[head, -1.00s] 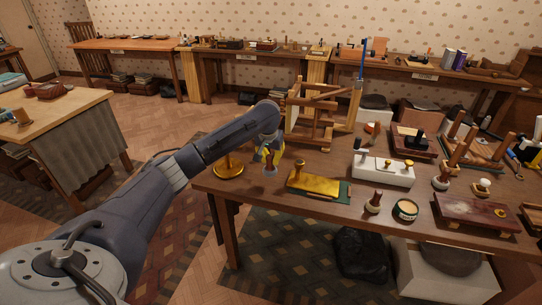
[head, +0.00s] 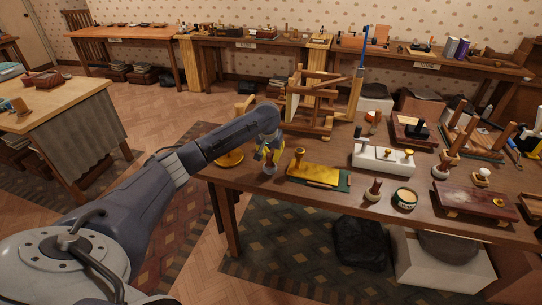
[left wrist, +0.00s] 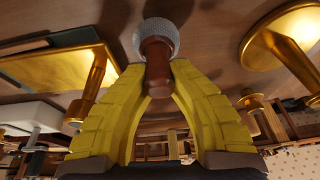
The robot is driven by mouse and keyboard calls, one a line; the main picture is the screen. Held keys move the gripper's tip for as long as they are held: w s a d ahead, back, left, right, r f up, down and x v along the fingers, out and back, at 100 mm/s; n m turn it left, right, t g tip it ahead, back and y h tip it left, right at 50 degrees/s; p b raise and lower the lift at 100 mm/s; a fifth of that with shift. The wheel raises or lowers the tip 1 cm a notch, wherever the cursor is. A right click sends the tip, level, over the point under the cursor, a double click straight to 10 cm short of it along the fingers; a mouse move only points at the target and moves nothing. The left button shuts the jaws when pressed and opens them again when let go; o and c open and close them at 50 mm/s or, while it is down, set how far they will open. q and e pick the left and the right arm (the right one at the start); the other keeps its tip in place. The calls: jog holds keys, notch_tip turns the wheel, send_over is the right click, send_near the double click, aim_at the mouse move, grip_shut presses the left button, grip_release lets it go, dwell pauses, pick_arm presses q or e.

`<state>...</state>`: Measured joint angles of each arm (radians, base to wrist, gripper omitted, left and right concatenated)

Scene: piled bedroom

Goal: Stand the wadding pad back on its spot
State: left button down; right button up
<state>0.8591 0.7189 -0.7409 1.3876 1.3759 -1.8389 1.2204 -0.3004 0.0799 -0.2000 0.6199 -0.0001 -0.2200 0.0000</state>
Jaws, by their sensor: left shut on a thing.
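The wadding pad (left wrist: 156,40) has a round grey speckled head and a dark reddish-brown wooden handle. My left gripper (head: 268,150) is shut on its handle, which shows between the yellow fingers in the left wrist view (left wrist: 160,78). In the head view the pad (head: 270,169) hangs head down under the gripper, over the table's left part. It is low over the wood; I cannot tell whether it touches. I cannot make out a marked spot for it. My right gripper is not in view.
Left of the pad is a round gold base (head: 229,158), partly behind my arm. Right of it lies a gold plate on a green base (head: 318,169). A wooden frame (head: 310,105) stands behind. A white block (head: 383,159) and a stamp (head: 373,191) are further right.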

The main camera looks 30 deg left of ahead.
pick_arm(q)
jog(key=shift+f, duration=1.05)
dwell(1.0)
jog(key=c, duration=1.2)
grip_release()
jog(key=shift+r, duration=0.15)
jog(key=shift+v, duration=3.9)
